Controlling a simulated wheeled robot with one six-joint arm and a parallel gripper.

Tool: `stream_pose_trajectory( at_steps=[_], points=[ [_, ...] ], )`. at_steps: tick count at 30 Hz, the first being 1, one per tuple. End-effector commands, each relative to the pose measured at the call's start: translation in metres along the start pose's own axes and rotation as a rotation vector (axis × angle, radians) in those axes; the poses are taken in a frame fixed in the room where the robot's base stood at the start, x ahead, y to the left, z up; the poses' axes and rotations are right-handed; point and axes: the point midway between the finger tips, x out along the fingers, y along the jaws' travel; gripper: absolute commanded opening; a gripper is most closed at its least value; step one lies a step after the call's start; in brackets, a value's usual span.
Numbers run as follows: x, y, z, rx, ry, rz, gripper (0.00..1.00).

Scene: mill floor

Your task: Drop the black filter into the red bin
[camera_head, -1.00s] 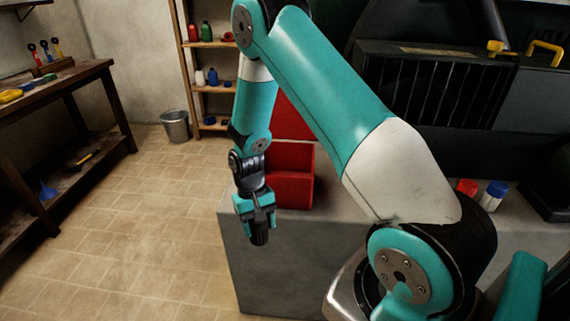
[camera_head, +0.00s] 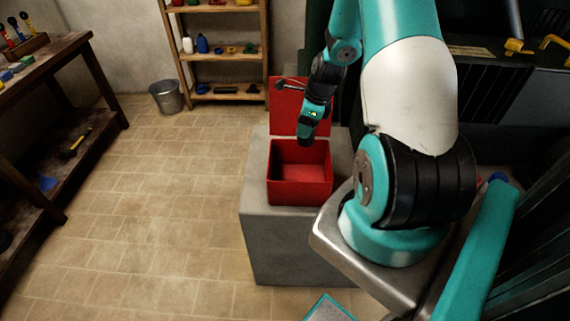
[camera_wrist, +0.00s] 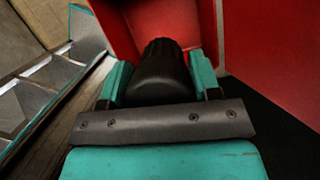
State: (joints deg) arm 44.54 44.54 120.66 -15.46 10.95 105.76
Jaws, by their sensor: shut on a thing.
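The red bin (camera_head: 300,199) stands on a grey block with its lid (camera_head: 285,104) raised at the back. Its inside looks empty in the head view. My gripper (camera_head: 306,136) is above the bin's back part, pointing down. It is shut on the black filter (camera_head: 305,142), which hangs below the fingers. In the wrist view my gripper (camera_wrist: 162,82) has its teal fingers on both sides of the black filter (camera_wrist: 160,70), with red bin surfaces (camera_wrist: 265,40) behind and to the right. The filter's lower end is partly hidden by my gripper there.
The grey block (camera_head: 290,250) carries the bin. A metal bucket (camera_head: 166,97) and a shelf (camera_head: 228,53) with bottles stand behind on the tiled floor. A wooden workbench (camera_head: 60,55) is at the left. Dark machinery is at the right.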

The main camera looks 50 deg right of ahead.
Motion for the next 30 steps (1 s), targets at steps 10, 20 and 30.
stream_pose_trajectory(
  at_steps=[10, 20, 30],
  points=[
    [0.016, -0.005, -0.013, 0.073, 0.000, -0.019, 0.31],
    [0.052, -0.004, -0.022, 0.069, 0.001, -0.018, 0.31],
    [0.054, -0.003, -0.021, 0.066, 0.000, -0.018, 0.31]
  ],
)
